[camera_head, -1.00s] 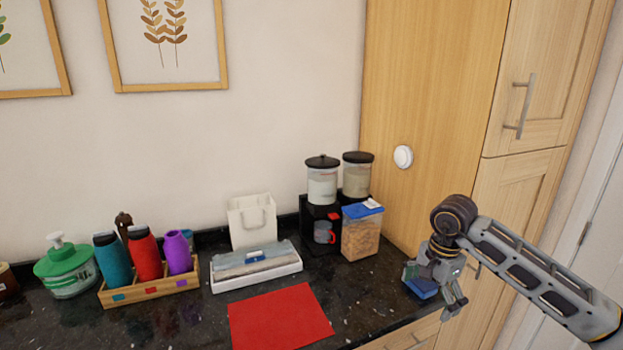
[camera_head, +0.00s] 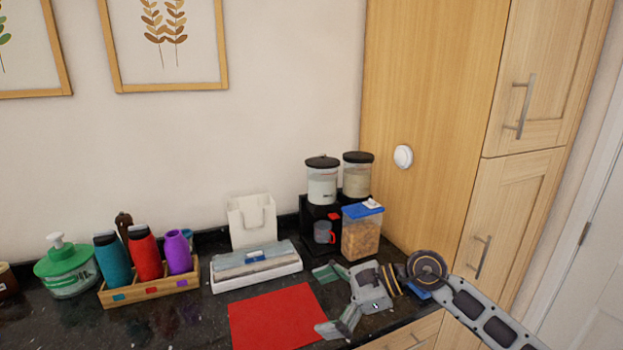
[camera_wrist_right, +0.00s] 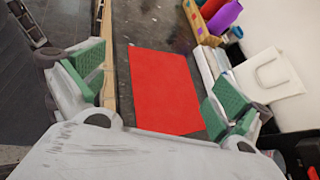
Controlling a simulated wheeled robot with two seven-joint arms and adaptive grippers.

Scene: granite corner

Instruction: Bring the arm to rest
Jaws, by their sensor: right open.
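My right gripper (camera_head: 328,300) is open and empty, with its two fingers spread wide at the right end of the red mat (camera_head: 270,318). One finger is near the mat's front right corner, the other near the white tray and coffee machine. In the right wrist view the gripper (camera_wrist_right: 150,95) frames the bare red mat (camera_wrist_right: 162,88) between its green-padded fingers. My left gripper is in neither view.
A clear box with blue lid (camera_head: 361,235) and a coffee machine (camera_head: 308,228) stand behind the gripper. A white tray (camera_head: 257,280) lies behind the mat. A wooden rack (camera_head: 150,292) holds bottles at left. A tall wooden cabinet (camera_head: 420,120) stands at right.

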